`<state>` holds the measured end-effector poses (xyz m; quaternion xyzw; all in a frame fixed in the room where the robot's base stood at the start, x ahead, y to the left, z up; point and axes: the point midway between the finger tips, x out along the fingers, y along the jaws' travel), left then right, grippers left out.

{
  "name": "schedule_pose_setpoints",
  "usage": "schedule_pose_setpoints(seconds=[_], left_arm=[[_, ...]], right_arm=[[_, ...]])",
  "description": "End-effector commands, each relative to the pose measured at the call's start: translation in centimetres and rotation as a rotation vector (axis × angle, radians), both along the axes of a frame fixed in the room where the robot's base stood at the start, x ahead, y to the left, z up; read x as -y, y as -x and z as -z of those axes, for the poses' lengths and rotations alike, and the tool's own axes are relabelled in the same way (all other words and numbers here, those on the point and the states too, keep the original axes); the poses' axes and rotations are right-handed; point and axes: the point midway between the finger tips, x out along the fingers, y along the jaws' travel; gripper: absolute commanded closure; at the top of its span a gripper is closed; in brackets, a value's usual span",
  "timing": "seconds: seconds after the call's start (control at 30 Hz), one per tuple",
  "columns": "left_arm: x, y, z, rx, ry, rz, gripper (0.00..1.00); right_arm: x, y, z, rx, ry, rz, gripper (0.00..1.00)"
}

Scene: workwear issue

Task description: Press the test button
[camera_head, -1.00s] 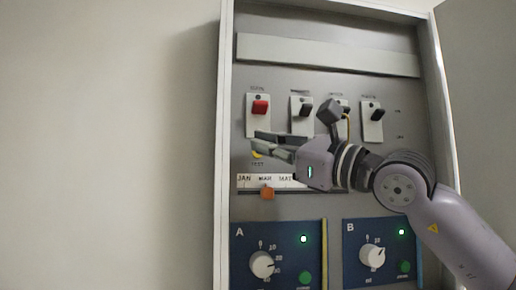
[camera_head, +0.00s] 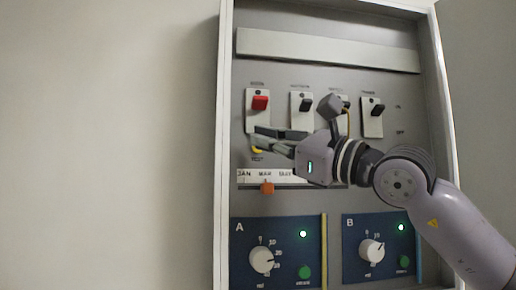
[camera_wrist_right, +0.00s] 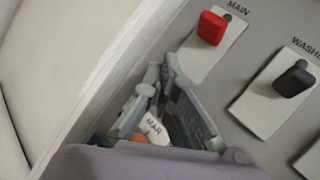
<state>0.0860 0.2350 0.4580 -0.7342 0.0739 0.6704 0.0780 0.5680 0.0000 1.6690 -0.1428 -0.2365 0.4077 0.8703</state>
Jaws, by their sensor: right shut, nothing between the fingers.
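The yellow test button (camera_head: 257,150) is on the grey panel, above the month strip and below the red switch. It is partly covered by the fingers of my right gripper (camera_head: 257,136), which lie just above and in front of it. Whether they touch it I cannot tell. The right gripper is shut and empty, pointing left across the panel. In the right wrist view, the shut fingers (camera_wrist_right: 160,75) point toward the panel, and the button is hidden from sight. My left gripper is not in view.
The red main switch (camera_head: 260,103) is above the fingers, with several black switches to its right. An orange slider (camera_head: 267,188) sits on the month strip (camera_head: 250,179). Knob panels A (camera_head: 245,275) and B (camera_head: 352,272) are below. The cabinet's left edge (camera_head: 224,190) is close.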

Motion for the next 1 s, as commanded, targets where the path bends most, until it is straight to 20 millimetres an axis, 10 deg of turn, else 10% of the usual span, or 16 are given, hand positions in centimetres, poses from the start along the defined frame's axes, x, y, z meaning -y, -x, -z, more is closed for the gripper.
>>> schedule_pose_setpoints(seconds=[1.0], left_arm=[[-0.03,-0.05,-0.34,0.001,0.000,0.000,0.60]], right_arm=[[-0.18,-0.91,-0.04,0.000,0.000,0.000,1.00]])
